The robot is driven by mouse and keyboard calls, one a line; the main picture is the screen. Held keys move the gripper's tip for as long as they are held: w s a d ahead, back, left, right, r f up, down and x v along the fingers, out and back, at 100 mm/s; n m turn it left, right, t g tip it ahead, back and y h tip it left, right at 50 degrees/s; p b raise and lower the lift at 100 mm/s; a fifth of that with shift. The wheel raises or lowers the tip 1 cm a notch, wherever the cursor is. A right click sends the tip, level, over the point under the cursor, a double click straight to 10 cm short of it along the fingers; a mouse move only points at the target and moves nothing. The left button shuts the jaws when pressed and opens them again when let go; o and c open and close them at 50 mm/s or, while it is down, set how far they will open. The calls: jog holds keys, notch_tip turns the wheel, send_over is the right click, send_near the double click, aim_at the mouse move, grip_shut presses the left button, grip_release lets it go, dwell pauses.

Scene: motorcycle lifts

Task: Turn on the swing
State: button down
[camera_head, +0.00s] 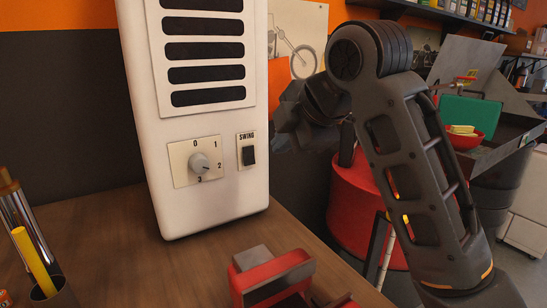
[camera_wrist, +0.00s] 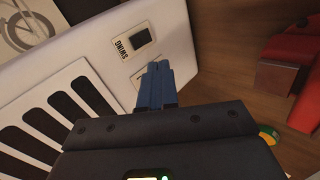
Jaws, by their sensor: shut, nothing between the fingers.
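A white appliance (camera_head: 220,180) with dark vent slots stands on a wooden bench. On its front is a black rocker switch (camera_head: 248,155) on a plate marked SWING. The switch also shows in the wrist view (camera_wrist: 141,38), just beyond and left of my fingertips. Left of the switch in the head view is a grey knob (camera_head: 200,163) on a plate numbered 0 to 3. My gripper (camera_wrist: 158,70) has its blue fingers shut and empty in front of the appliance, over part of the knob plate. I cannot tell whether the fingertips touch it. The knob is hidden in the wrist view.
A red vise-like tool (camera_head: 272,278) sits at the bench's front. A cup with a yellow pen (camera_head: 35,262) stands at the left. A red drum (camera_head: 352,215) and a red bowl (camera_head: 466,138) are at the right. Bare bench lies before the appliance.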

aim_at(249, 155)
jog(key=shift+d+f+n, duration=0.1)
jog(key=shift+n, duration=0.7)
jog(key=shift+w+a+r+p+x, duration=0.1)
jog(key=shift+w+r+p+x, duration=0.25)
jog(key=shift+x, duration=1.85)
jog(key=shift+a+r+p+x, duration=0.15)
jog(key=shift+p+x, duration=0.3)
jog(key=shift+x, duration=1.75)
jog(key=shift+w+a+r+p+x, duration=0.15)
jog(key=shift+p+x, duration=0.25)
jog(key=shift+x, duration=1.85)
jog(key=shift+d+r, duration=0.1)
jog(key=shift+r, duration=0.05)
jog(key=shift+w, duration=0.1)
